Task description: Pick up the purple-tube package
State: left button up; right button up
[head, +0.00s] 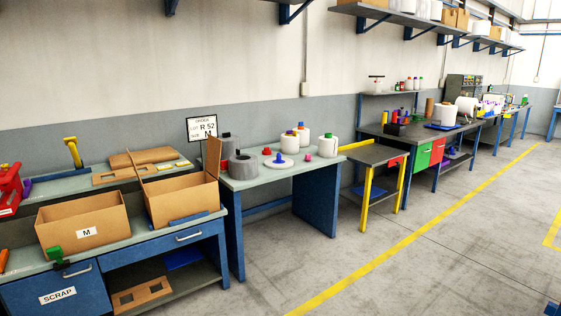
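Several yarn packages stand on the pale-topped table in the middle left of the head view. A white package (303,138) stands at the back, and a smaller white one (289,144) beside it has a dark, purplish tube top. The tops are too small to tell their colours surely. A white package with a green top (328,147) stands at the right end. Two grey packages (242,166) stand at the left end. A small magenta piece (308,157) lies near the front edge. Neither of my grippers is in view.
An open carton (183,199) and a carton marked M (83,222) stand on the left bench. A white disc with a blue cone (279,162) and a red cone (267,151) are on the package table. A low table with yellow legs (372,154) adjoins it. The floor ahead is clear.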

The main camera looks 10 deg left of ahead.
aim_at(289, 145)
jog(key=i, duration=1.85)
jog(key=i+u, duration=0.15)
jog(key=i, duration=1.75)
